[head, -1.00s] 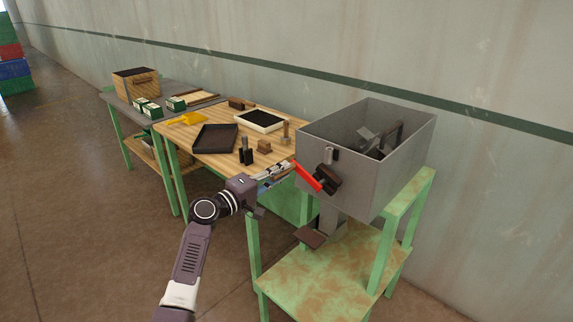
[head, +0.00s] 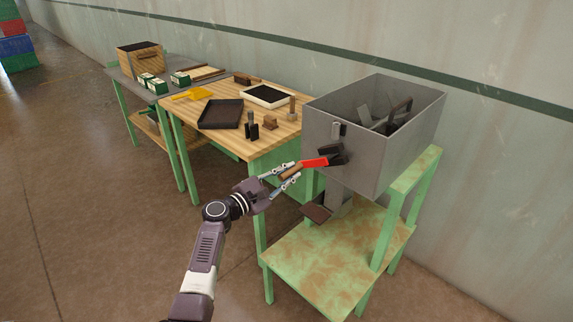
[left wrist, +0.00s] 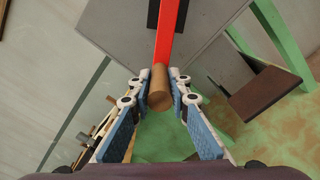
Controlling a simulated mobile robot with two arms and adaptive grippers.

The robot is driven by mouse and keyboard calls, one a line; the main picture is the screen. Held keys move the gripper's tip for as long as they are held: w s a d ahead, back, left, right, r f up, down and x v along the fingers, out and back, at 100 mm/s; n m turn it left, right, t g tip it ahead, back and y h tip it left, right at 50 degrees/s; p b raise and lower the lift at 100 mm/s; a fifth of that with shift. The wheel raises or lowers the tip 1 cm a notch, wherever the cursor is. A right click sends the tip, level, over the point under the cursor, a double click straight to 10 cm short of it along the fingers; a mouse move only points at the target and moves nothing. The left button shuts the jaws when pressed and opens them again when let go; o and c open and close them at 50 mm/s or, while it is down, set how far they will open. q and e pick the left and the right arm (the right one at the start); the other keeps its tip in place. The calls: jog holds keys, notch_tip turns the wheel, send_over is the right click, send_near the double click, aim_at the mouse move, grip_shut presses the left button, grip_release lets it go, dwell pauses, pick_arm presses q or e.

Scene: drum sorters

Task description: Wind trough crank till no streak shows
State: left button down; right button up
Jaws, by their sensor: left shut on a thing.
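The trough (head: 400,160) is an open grey metal box on a green stand at the right. Its crank has a red arm (head: 314,162) on the left-facing wall, lying nearly level, and a brown wooden handle (head: 290,173). My left gripper (head: 286,173) is shut on that handle. In the left wrist view the handle (left wrist: 160,92) sits between the fingertips (left wrist: 160,85), with the red arm (left wrist: 168,40) running up from it. Grey paddles (head: 398,112) show inside the trough. Its floor is mostly hidden, and I cannot make out any streak. My right gripper is not in view.
A brown chute (head: 316,213) sticks out under the trough, above the stand's lower shelf (head: 330,270). A wooden-topped bench (head: 225,142) left of it holds a dark tray (head: 220,114), a white-rimmed tray (head: 265,95) and tools. Floor at the lower left is clear.

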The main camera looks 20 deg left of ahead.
pick_arm(q)
jog(key=shift+s+d+f+n+p, duration=0.25)
jog(key=shift+d+f+n, duration=0.2)
jog(key=shift+f+n, duration=0.4)
jog(key=s+d+f+n+p, duration=0.2)
jog(key=d+n+p, duration=0.3)
jog(key=n, duration=0.4)
jog(key=shift+s+d+f+n, duration=0.15)
jog(key=shift+d+f+n, duration=0.25)
jog(key=shift+d, duration=0.45)
jog(key=c, duration=1.8)
grip_release()
